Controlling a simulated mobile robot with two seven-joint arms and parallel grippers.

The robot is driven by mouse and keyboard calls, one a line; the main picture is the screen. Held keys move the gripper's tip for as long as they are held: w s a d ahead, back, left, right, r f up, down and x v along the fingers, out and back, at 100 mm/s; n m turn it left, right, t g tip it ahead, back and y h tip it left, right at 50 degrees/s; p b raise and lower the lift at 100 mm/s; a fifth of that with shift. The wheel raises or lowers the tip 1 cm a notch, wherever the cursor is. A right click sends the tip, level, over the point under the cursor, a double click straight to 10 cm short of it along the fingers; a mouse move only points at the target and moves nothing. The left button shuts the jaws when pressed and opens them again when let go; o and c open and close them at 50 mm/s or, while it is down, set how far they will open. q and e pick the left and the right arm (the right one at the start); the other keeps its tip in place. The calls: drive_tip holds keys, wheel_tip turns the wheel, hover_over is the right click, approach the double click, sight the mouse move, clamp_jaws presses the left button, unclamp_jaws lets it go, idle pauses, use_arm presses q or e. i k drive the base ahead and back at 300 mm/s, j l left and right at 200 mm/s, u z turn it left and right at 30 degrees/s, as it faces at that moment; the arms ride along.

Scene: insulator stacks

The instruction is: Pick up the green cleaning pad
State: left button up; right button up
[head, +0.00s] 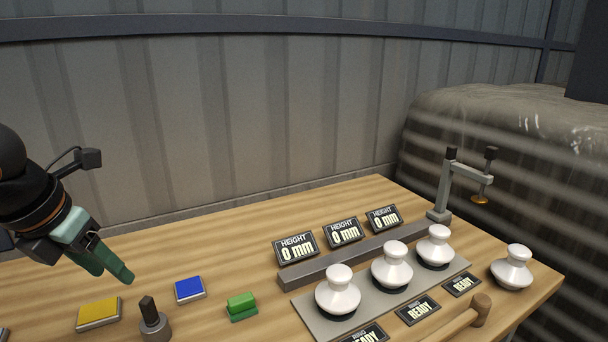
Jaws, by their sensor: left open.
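The green cleaning pad (242,305) is a small green block with a darker green lower layer. It lies on the wooden table (215,236), right of a blue pad and left of the white insulators. My left gripper (113,271) comes in from the left, its green fingers pointing down and right. It is open and empty, above the table and apart from the pad, up and to its left. My right gripper is out of view.
A yellow pad (99,313), a blue pad (189,289) and a dark-handled tool (152,319) stand near the green pad. White insulators (391,268) line a grey plate before three height displays (345,232). A mallet (469,318) and a clamp stand (444,192) are at right.

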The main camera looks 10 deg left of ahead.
sight(239, 307)
drive_tip(key=k+l, duration=0.35)
drive_tip(key=l, duration=0.15)
drive_tip(key=k+l, duration=0.35)
drive_tip(key=l, duration=0.2)
